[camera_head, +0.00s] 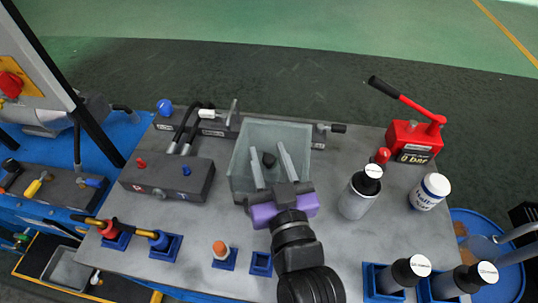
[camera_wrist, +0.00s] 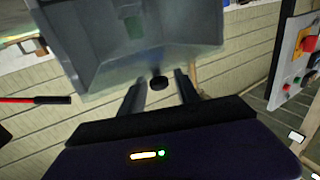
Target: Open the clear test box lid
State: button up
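The clear test box (camera_head: 239,165) is a greyish see-through box at the middle of the table in the head view. It fills the upper middle of the wrist view (camera_wrist: 100,45). I cannot tell where the lid's edges lie.
A red-handled pump (camera_head: 412,137) stands at the back right. A capped bottle (camera_head: 357,197) and a white jar (camera_head: 429,192) stand right of my arm. A grey valve block (camera_head: 166,180) with red and blue knobs lies left of the box. Blue holders (camera_head: 224,260) line the front edge.

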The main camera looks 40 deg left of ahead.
grip_shut()
dwell(1.2)
